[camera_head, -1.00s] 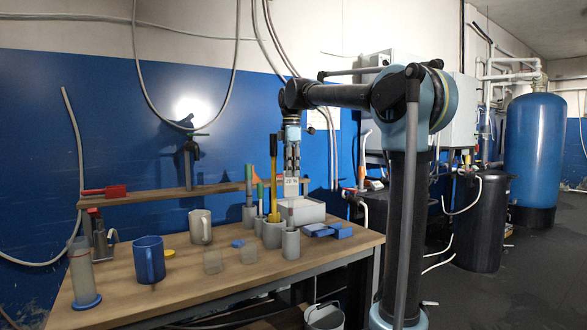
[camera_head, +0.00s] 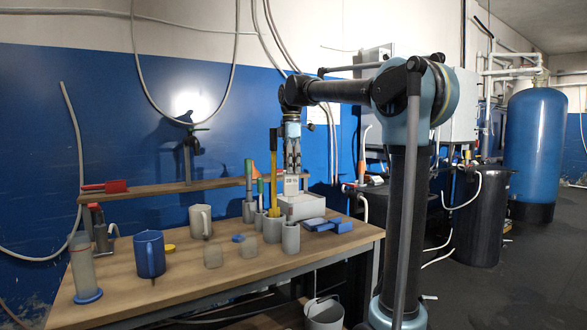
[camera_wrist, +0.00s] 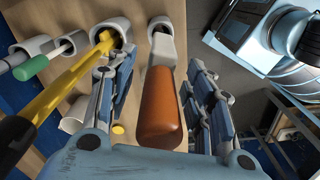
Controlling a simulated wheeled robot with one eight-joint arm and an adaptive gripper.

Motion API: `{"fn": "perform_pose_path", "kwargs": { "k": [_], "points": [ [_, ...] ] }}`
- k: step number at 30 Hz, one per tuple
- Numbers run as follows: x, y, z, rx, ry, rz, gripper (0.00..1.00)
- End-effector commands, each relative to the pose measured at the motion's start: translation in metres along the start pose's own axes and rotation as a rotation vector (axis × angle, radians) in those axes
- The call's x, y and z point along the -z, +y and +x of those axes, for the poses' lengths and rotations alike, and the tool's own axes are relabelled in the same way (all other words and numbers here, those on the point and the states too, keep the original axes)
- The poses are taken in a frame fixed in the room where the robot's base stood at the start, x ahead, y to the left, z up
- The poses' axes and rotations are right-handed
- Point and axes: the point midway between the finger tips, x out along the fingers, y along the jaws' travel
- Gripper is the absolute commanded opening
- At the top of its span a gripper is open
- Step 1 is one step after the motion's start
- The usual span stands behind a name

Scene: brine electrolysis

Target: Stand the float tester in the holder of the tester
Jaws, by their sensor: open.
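A brown-orange bulb with a pale barrel, which looks like the float tester (camera_wrist: 158,115), shows in the wrist view between the two fingers. Its far end meets a grey round cup (camera_wrist: 163,28); whether it stands inside is hard to tell. My gripper (camera_wrist: 160,100) is open around the bulb, with gaps on both sides. In the head view my gripper (camera_head: 292,160) points down above the grey cups at the table's back right. The bulb does not stand out there. I cannot tell which grey cup is the tester's holder; the front one (camera_head: 290,238) stands near the right end.
A yellow-handled tool (camera_head: 273,185) stands in a grey cup just left of my gripper, with green-ended rods beside it. A blue jug (camera_head: 150,257), a beige jug (camera_head: 200,222) and a clear cylinder (camera_head: 82,270) stand farther left. Blue pieces (camera_head: 327,225) lie right.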

Motion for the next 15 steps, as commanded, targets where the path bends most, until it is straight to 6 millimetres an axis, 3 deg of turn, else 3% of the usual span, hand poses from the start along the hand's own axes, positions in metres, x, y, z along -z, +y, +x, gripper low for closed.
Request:
{"fn": "perform_pose_path", "kwargs": {
  "k": [7,15],
  "points": [
    [0.000,0.001,-0.017,0.000,0.000,0.000,0.48],
    [-0.001,0.002,-0.065,0.001,0.000,0.000,0.48]
  ]
}}
